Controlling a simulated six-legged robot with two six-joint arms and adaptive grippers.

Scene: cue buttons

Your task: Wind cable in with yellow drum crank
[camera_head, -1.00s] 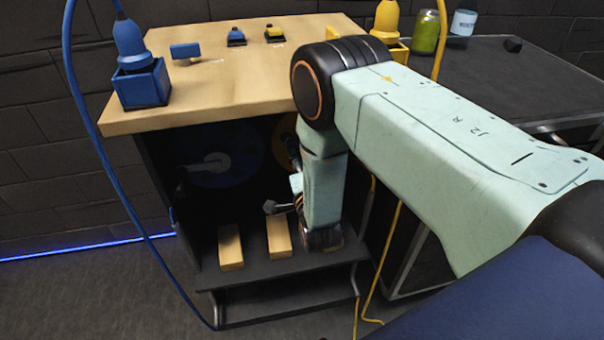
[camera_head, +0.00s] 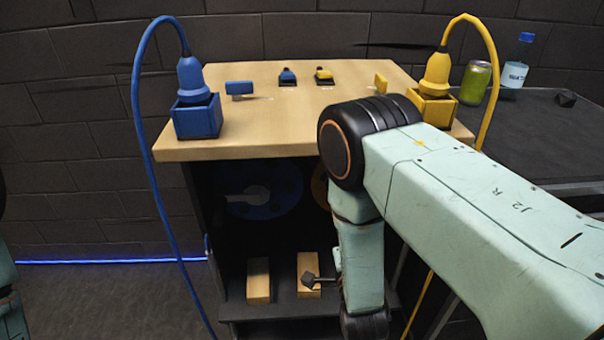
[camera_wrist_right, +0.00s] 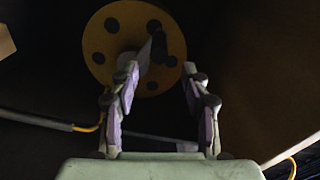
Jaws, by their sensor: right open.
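The yellow drum (camera_wrist_right: 112,72) shows in the wrist view, a disc with round holes in the dark bay. In the head view only a sliver of it (camera_head: 320,187) shows beside my arm. Its crank has a grey arm (camera_wrist_right: 143,55) and a dark handle (camera_wrist_right: 158,44). My right gripper (camera_wrist_right: 160,76) is open, its fingers spread below and in front of the crank; I cannot tell whether they touch it. In the head view my arm hides most of this gripper. The yellow cable (camera_head: 487,85) rises from the yellow plug (camera_head: 437,72) and hangs at the right. My left gripper is out of view.
A blue drum (camera_head: 285,185) sits left in the bay. Two wooden blocks (camera_head: 258,281) lie on the lower shelf. A blue plug (camera_head: 191,77) stands in a blue box (camera_head: 196,118) on the bench top (camera_head: 265,125). A green can (camera_head: 474,82) and bottle (camera_head: 513,75) stand right.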

